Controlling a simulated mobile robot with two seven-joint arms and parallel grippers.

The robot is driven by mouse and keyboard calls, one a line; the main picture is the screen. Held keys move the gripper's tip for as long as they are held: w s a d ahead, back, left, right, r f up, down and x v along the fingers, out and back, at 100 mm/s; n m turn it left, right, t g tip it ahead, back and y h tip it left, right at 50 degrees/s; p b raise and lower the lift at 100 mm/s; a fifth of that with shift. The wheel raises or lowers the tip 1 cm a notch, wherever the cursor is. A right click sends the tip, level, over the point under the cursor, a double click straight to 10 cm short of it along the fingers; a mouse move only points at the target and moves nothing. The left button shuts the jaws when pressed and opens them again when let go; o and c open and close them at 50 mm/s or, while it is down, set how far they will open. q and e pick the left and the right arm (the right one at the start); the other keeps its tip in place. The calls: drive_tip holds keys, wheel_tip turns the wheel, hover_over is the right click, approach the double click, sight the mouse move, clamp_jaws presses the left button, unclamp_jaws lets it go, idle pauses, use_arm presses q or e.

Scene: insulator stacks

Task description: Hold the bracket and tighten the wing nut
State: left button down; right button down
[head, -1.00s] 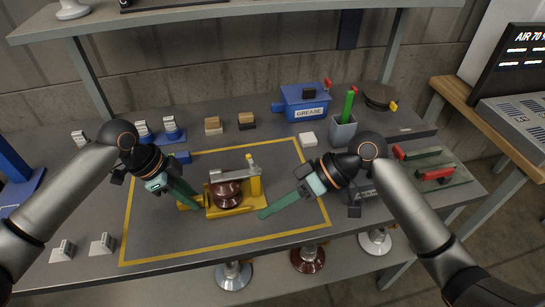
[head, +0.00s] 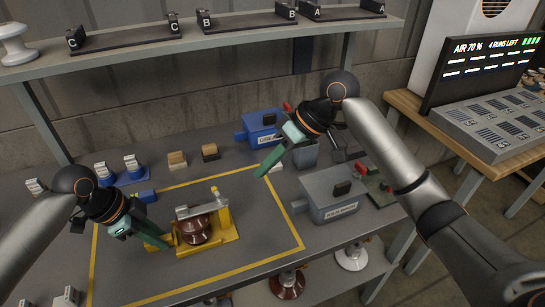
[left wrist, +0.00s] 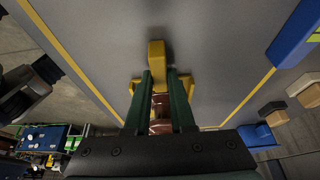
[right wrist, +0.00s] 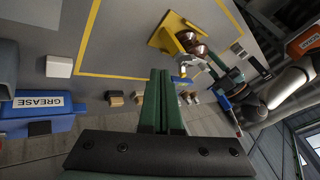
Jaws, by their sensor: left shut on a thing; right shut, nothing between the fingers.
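The yellow bracket (head: 222,238) stands inside the yellow taped outline, holding a brown insulator (head: 194,231) under a grey bar (head: 195,210). A small yellow piece (head: 214,190) tops its post; I cannot tell whether it is the wing nut. My left gripper (head: 168,244) is shut on the bracket's left end. In the left wrist view, yellow parts of the bracket (left wrist: 157,55) show between and beyond the green fingers. My right gripper (head: 259,174) is shut and empty, raised behind and right of the bracket, apart from it. The right wrist view shows the bracket (right wrist: 168,35) beyond the closed fingers (right wrist: 157,75).
A blue grease box (head: 262,128) is behind my right gripper. Blue-based pieces (head: 131,172) and wooden blocks (head: 177,160) line the back left. A shelf (head: 230,38) runs overhead. The front right of the outline is clear.

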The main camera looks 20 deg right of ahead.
sight(220, 198)
drive_tip(key=a+f, duration=0.3)
drive_tip(key=a, duration=0.3)
drive_tip(key=shift+s+a+f, duration=0.15)
drive_tip(key=shift+s+f, duration=0.1)
drive_tip(key=shift+s, duration=0.05)
drive_tip(key=shift+s+a+m+t+h, duration=0.15)
drive_tip(key=shift+s+m+t+h, duration=0.2)
drive_tip(key=shift+m+t, duration=0.65)
